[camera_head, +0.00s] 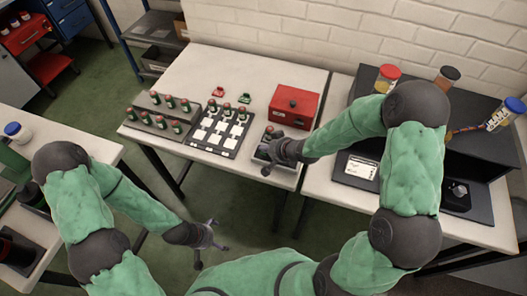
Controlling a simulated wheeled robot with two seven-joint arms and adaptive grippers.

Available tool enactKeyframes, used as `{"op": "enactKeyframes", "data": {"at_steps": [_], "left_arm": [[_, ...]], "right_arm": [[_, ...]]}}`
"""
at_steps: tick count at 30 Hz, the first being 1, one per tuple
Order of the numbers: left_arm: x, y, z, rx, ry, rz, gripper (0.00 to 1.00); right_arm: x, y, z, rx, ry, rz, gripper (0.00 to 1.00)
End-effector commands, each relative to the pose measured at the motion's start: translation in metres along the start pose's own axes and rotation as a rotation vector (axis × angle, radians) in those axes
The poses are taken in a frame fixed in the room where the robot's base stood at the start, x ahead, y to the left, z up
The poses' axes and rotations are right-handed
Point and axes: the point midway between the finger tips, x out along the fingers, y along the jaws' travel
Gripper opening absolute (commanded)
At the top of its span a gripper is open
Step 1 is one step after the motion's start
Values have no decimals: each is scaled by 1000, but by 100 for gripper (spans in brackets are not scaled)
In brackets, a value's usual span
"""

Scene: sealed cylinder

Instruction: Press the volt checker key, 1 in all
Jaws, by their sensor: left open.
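A low grey device (288,166), possibly the volt checker, sits at the front right corner of the middle table. My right gripper (265,160) is over it and hides much of it, including any key. I cannot tell whether they touch, or whether that gripper is open or shut. My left gripper (213,246) is open and empty, low in front of the middle table, well away from the device.
A red box (296,106) stands behind the device. A dark board (228,147) with white squares and a rack (143,125) hold several red-topped dark green cylinders. A black stepped stand (480,142) with jars is at right. The table's back left is clear.

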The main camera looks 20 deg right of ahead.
Motion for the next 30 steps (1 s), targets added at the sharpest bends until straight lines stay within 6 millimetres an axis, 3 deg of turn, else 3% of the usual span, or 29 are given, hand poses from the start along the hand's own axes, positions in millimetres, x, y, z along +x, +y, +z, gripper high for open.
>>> {"op": "enactKeyframes", "data": {"at_steps": [15,30], "left_arm": [[0,0,0,0,0,0,100],[-16,6,1,0,0,0,100]], "right_arm": [[1,1,1,0,-1,1,0],[-10,-7,-7,0,0,1,0]]}}
